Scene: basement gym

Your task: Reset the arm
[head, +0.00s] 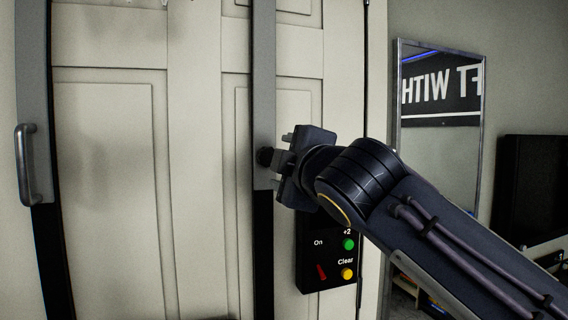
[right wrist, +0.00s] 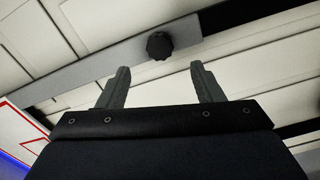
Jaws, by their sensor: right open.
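My right arm comes in from the right in the head view. Its gripper (head: 278,158) is in front of the grey vertical strip (head: 263,100) on the pale panelled door. A dark round knob (head: 265,156) on that strip is beside the fingertips. In the right wrist view the two fingers of my right gripper (right wrist: 159,82) are apart with nothing between them. The knob (right wrist: 160,46) shows beyond the fingertips there, on the grey strip (right wrist: 105,68). My left gripper is in neither view.
A black control box (head: 325,284) with a red switch, a green button and a yellow button hangs below my right gripper. A metal handle (head: 25,165) is on the left strip. A framed mirror (head: 440,170) and a dark screen (head: 530,185) are at the right.

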